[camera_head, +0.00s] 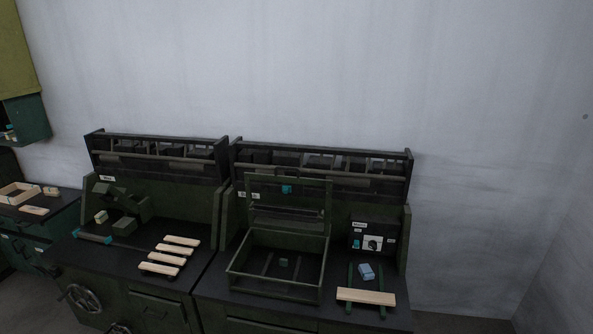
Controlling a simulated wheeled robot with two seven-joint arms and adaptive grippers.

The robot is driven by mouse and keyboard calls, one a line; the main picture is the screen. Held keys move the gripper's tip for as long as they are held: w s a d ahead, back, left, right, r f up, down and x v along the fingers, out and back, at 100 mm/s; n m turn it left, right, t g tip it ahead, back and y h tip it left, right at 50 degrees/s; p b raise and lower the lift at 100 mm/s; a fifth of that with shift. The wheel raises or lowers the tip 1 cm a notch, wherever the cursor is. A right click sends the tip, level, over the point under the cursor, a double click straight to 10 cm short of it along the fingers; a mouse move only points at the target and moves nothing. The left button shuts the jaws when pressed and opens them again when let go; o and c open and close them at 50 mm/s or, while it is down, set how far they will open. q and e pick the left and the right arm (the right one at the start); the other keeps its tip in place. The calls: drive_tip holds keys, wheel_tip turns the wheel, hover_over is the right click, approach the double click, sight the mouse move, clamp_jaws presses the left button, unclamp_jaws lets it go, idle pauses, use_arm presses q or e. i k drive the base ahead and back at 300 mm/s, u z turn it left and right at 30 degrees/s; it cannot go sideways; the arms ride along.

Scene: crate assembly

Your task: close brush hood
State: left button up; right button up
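A dark green framed box, which looks like the brush hood (325,270), stands on the middle workbench. Its frame lid (329,205) is raised upright at the back, so the hood is open at the top. A small green block shows inside on the floor of the box. A small teal piece (286,189) shows at the upper part of the lid; I cannot tell whether it is on the lid or behind it. Neither of my grippers is in view.
Right of the box, a blue block (366,271) and a pale board (366,297) sit on green rails. The left bench holds several pale slats (163,257) and a dark fixture (118,205). A wooden frame (18,193) lies at far left. Dark racks stand behind both benches.

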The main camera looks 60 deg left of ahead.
sight(271, 210)
drive_tip(key=u, duration=0.4)
drive_tip(key=i, duration=1.4)
drive_tip(key=u, duration=1.65)
drive_tip(key=i, duration=0.95)
drive_tip(key=u, duration=1.05)
